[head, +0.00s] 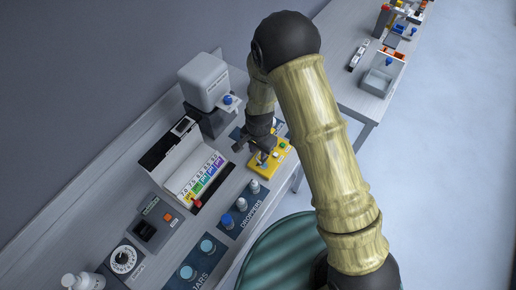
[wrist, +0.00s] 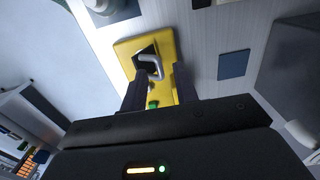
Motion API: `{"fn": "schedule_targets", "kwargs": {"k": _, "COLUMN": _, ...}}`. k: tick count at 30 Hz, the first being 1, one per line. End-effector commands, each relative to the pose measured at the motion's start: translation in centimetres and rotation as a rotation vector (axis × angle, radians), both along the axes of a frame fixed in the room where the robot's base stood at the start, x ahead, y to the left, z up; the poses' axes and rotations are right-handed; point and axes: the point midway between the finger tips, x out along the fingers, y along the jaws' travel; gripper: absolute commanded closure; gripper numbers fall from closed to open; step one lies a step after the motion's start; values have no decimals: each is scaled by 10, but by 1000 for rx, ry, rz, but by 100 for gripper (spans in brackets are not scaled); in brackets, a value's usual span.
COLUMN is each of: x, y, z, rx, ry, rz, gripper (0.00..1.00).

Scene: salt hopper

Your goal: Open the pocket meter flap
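The yellow pocket meter (head: 280,160) lies on the bench at its front edge, beneath my gripper (head: 257,150). In the wrist view the yellow meter (wrist: 124,47) shows a dark recess with a bent grey handle (wrist: 152,64) over it, and a green button nearer my gripper. I cannot tell for sure whether the handle belongs to the flap, or how far the flap is open. My gripper's two dark fingers (wrist: 160,88) stand apart over the meter's near part, with the handle just beyond their tips. Nothing is clearly held between them.
A grey dispenser (head: 205,82) stands behind the meter. A white box with a colour chart (head: 205,175) lies to the left. Droppers (head: 240,205) stand on a dark mat in front of it. A second table (head: 345,90) is at the upper right, with floor between.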

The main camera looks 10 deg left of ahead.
Motion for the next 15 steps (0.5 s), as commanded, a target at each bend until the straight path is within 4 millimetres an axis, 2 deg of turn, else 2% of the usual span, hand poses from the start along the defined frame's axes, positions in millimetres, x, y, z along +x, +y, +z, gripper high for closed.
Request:
{"fn": "schedule_targets", "kwargs": {"k": 11, "x": 0, "y": 0, "z": -5, "rx": 1, "ry": -1, "rz": 0, "gripper": 70}}
{"fn": "schedule_targets", "kwargs": {"k": 15, "x": 0, "y": 0, "z": -5, "rx": 1, "ry": -1, "rz": 0, "gripper": 98}}
